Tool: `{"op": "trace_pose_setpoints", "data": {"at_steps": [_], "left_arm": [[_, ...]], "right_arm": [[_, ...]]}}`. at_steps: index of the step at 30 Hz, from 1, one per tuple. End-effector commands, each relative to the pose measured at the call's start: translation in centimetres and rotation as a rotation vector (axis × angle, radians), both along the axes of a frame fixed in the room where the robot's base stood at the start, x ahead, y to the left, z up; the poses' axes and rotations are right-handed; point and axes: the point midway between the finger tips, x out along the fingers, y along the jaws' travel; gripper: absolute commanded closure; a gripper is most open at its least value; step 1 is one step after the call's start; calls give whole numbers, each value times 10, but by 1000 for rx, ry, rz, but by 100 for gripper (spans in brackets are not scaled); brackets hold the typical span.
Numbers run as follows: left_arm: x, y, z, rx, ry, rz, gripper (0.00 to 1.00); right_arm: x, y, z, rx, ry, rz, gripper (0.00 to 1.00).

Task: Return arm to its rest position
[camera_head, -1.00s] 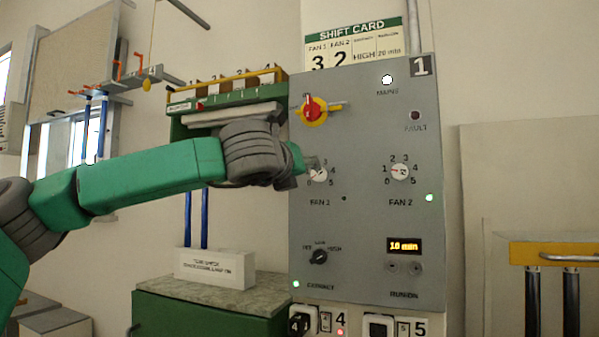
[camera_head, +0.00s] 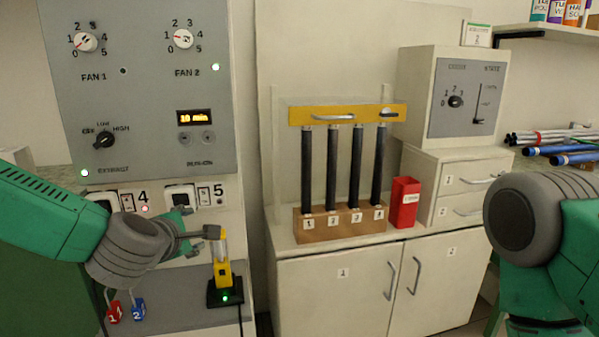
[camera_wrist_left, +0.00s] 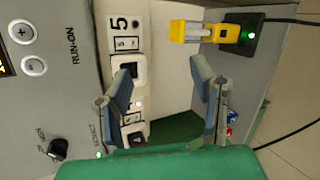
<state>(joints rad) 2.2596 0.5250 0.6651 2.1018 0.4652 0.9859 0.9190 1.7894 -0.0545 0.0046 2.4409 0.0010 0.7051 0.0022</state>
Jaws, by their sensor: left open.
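My left arm (camera_head: 120,245) comes in from the left in the head view, below the grey control panel (camera_head: 140,110). Its gripper (camera_head: 198,228) is open and looks empty, in front of the lower wall sockets and close to the yellow handheld device (camera_head: 221,258) in the picture. In the left wrist view, the two fingers (camera_wrist_left: 165,78) stand wide apart with nothing between them. The yellow device (camera_wrist_left: 205,32) lies beyond the fingertips there. Part of my right arm (camera_head: 545,225) shows at the right edge of the head view; its gripper is out of view.
The yellow device stands in a black base (camera_head: 225,292) with a green light and a cable. Red (camera_head: 114,312) and blue (camera_head: 139,308) tags lie nearby. A white cabinet (camera_head: 340,290) carries a rack of black rods (camera_head: 355,165) and a red bin (camera_head: 405,202).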

Motion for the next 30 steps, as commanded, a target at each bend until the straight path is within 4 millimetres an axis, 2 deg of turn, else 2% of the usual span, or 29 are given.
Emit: {"op": "trace_pose_setpoints", "data": {"at_steps": [1, 3, 5, 6, 8, 9, 11, 13, 15, 18, 21, 25, 30], "left_arm": [[-17, -9, -35, 111, 64, -86, 49], [-44, -16, -82, 263, 143, -214, 49], [-71, -19, -119, 389, 211, -333, 49], [-91, -20, -143, 469, 255, -417, 49], [-124, -18, -175, 585, 320, -549, 49], [-148, -15, -195, 657, 363, -642, 49], [-185, -9, -221, 762, 425, -788, 49], [-230, 2, -247, 872, 493, -968, 49], [-274, 16, -264, 964, 553, -1146, 49], [-328, 36, -278, 1060, 617, -1375, 49], [-366, 53, -283, 1116, 656, -1549, 49], [-390, 65, -284, 1147, 679, -1669, 49], [-394, 67, -284, 1152, 680, -1692, 49]], "right_arm": [[0, 0, 7, 0, 0, 0, 60], [0, 0, 12, 0, 0, 0, 60], [0, 0, 17, 0, 0, 0, 60], [0, 0, 20, 0, 0, 0, 60], [0, 0, 24, 0, 0, 0, 60], [0, 0, 27, 0, 0, 0, 60], [0, 0, 32, 0, 0, 0, 60], [0, 0, 38, 0, 0, 0, 60], [0, 0, 43, 0, 0, 0, 60], [0, 0, 49, 0, 0, 0, 60], [0, 0, 52, 0, 0, 0, 60], [0, 0, 54, 0, 0, 0, 60], [0, 0, 54, 0, 0, 0, 60]]}}
